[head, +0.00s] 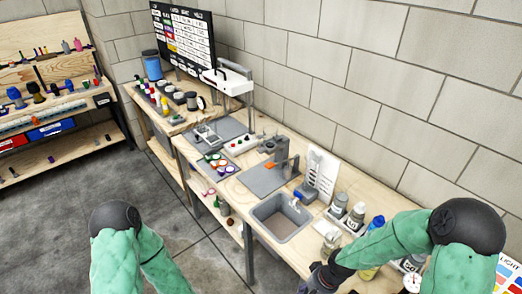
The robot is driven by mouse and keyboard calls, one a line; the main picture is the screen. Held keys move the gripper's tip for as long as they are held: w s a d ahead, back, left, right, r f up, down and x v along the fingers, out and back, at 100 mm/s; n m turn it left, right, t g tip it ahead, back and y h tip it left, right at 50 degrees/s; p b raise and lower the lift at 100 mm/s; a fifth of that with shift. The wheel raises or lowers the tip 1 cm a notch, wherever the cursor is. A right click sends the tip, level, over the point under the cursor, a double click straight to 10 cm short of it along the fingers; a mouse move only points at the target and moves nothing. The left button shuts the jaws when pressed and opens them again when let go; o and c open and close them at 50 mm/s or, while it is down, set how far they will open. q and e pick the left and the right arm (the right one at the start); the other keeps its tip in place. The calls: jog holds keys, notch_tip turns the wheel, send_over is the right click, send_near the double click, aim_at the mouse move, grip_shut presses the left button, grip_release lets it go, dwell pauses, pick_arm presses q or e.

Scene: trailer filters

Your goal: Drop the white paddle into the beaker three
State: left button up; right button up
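I cannot make out a white paddle in the head view. I cannot single out beaker three either; a small clear-looking vessel (330,243) stands on the bench right of the sink, too small to read any label. My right arm reaches in from the right over the bench's near end. The dark end of my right gripper (318,280) is at the bottom edge, partly cut off, and its fingers cannot be made out. My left arm shows at the bottom left, over the floor; its gripper is out of the picture.
The wooden bench (229,206) has a grey sink (283,217), a white upright rack (321,172), and lidded bottles (356,214) near my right arm. A dark chart board (184,35) stands behind. A tool shelf (60,103) is at left. The floor (75,205) is clear.

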jog(key=s+a+f, duration=0.2)
jog(key=s+f, duration=0.2)
jog(key=f, duration=0.2)
jog(key=s+a+f+b, duration=0.1)
jog(key=s+a+f, duration=0.2)
jog(key=f, duration=0.3)
jog(key=shift+s+a+f+n+t+y, duration=0.2)
jog(key=shift+s+a+n+t+y, duration=0.15)
jog(key=shift+s, duration=0.45)
jog(key=shift+c, duration=0.9)
jog(key=shift+d, duration=0.1)
